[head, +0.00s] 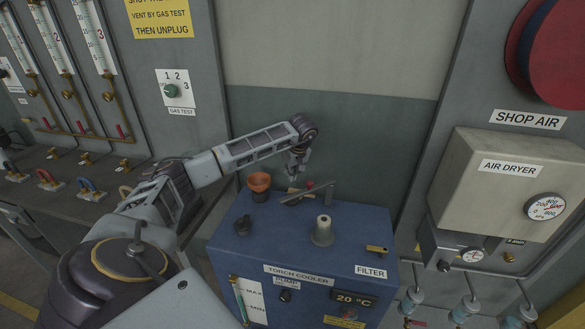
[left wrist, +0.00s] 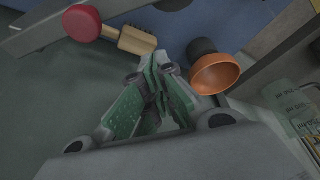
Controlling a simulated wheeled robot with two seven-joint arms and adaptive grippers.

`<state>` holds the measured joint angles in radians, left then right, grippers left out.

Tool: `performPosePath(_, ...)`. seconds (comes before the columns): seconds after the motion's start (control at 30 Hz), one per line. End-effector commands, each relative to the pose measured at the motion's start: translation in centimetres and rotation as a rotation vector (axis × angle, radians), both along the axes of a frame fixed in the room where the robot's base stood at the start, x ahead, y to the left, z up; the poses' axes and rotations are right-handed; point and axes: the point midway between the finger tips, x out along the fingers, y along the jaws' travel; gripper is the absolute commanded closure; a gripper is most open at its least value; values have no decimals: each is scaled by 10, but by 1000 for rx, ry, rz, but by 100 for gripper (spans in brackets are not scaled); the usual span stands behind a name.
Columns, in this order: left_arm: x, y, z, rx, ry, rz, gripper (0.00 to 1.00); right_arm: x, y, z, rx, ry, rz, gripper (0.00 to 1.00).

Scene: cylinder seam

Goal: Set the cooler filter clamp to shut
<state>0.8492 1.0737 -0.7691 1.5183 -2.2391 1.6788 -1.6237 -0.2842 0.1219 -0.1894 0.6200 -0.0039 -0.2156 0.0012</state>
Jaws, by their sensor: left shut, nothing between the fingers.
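The blue torch cooler (head: 300,243) stands in the lower middle of the head view. I cannot tell for certain which part is the filter clamp. My left gripper (head: 297,172) hangs above the cooler's back edge, behind the bar.
An orange cup (head: 259,182) on a dark base stands left of the gripper, and close beside the fingers in the left wrist view (left wrist: 215,73). The air dryer (head: 500,185) is to the right.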

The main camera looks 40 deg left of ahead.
Motion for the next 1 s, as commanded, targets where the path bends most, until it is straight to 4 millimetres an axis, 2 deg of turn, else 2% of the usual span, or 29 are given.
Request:
performPosePath(0.33,3,10,-33,-1,2,-1,100,-1,6,2,6,1,-1,17)
performPosePath(0.7,-6,-19,-31,0,1,-2,100,-8,18,9,20,9,-3,17)
performPosePath(1.0,-9,-28,-31,0,0,0,100,-13,17,10,17,16,-3,17)
